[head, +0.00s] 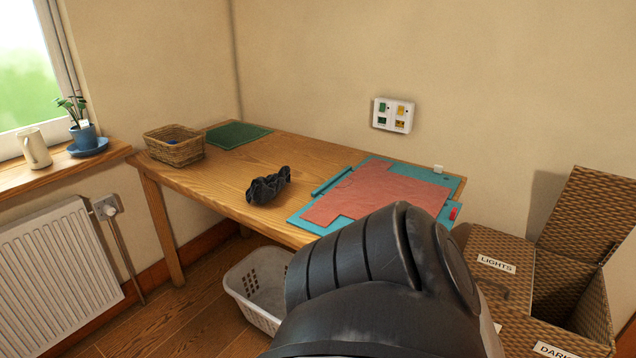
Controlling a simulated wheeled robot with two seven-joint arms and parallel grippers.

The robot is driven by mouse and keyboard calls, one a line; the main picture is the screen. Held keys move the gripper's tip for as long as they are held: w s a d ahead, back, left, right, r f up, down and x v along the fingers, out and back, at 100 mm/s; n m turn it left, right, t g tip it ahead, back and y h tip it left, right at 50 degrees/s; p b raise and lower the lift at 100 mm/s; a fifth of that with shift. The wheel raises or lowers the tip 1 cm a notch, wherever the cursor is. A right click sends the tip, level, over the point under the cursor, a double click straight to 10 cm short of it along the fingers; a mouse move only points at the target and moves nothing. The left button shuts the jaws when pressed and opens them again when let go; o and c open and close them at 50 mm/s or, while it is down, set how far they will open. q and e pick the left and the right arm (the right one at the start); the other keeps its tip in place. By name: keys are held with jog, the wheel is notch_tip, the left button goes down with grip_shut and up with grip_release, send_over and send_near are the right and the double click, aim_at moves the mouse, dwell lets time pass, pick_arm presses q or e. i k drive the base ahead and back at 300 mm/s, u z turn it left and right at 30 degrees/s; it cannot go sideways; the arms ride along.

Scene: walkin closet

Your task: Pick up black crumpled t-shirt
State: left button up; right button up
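The black crumpled t-shirt (268,186) lies in a small heap on the wooden table (232,186), left of a teal board. Nothing touches it. A large dark arm link of mine fills the lower middle of the head view and covers part of the table's front edge. Neither of my grippers shows in this view.
A white laundry basket (258,289) stands below. Wicker hampers (493,262) stand at right, one open.

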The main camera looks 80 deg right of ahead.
aim_at(262, 189)
jog(key=z, duration=1.85)
jog(key=i, duration=0.1)
jog(key=z, duration=0.15)
